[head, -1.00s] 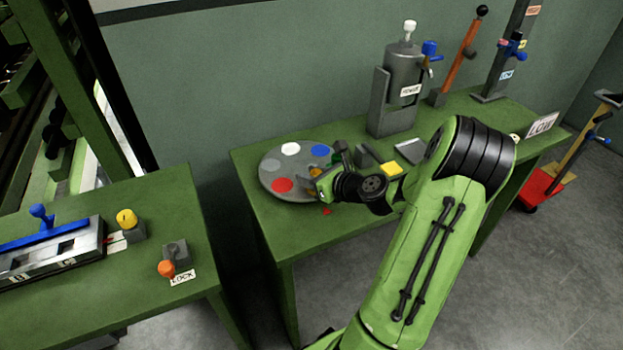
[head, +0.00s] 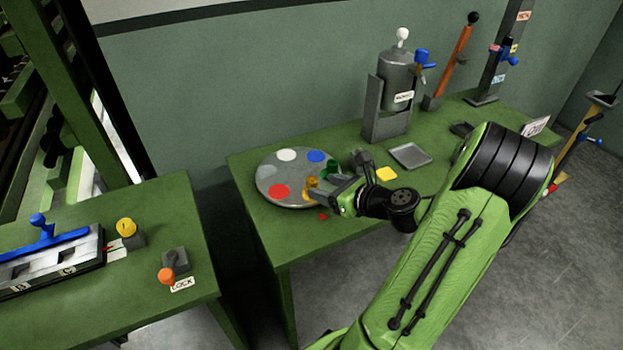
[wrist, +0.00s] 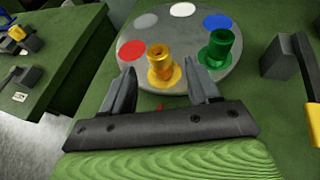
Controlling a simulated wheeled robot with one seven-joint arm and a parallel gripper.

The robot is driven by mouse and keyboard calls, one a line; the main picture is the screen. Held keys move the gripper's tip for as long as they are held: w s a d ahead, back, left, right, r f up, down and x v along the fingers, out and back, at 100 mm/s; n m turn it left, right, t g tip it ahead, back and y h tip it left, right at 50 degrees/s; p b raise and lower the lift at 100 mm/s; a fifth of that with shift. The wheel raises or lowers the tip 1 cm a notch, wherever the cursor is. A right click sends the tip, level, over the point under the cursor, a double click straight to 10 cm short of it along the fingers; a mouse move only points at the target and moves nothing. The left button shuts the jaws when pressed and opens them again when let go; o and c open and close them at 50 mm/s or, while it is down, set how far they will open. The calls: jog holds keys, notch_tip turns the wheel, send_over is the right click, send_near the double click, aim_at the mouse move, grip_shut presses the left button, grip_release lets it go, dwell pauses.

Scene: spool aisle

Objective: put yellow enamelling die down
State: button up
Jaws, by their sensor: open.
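The yellow enamelling die (wrist: 161,66) stands upright on the grey round plate (wrist: 146,85), near its front rim in the wrist view. In the head view the die (head: 310,184) shows just beyond my fingertips. My gripper (wrist: 160,80) is open, its two fingers on either side of the die and apart from it. In the head view my gripper (head: 316,190) reaches the plate's right edge.
The plate bears red (wrist: 131,50), white, grey and blue spots. The left table holds levers and a yellow knob (head: 126,228).

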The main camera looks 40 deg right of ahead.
jog(key=v, duration=0.4)
jog(key=w+a+r+n+g+y, duration=0.1)
jog(key=a+n+g, duration=0.3)
jog(key=a+n, duration=0.45)
jog(key=w+a+r+n+g+y, duration=0.1)
jog(key=a+n+g+y, duration=0.15)
jog(key=a+n, duration=0.6)
jog(key=s+a+r+n+h, duration=0.2)
jog(key=s+n, duration=0.4)
jog(key=n, duration=0.3)
jog(key=s+a+r+n+g+h, duration=0.1)
jog(key=s+a+r+n+h, duration=0.1)
jog(key=s+a+r+n, duration=0.3)
jog(key=s+a+n, duration=0.1)
jog(key=n, duration=0.3)
jog(key=shift+s+a+r+n+p, duration=0.3)
jog(key=shift+s+p, duration=0.1)
jog(key=shift+g, duration=0.25)
notch_tip(320, 180, up, 9)
jog(key=p, duration=0.8)
jog(key=shift+p, duration=0.4)
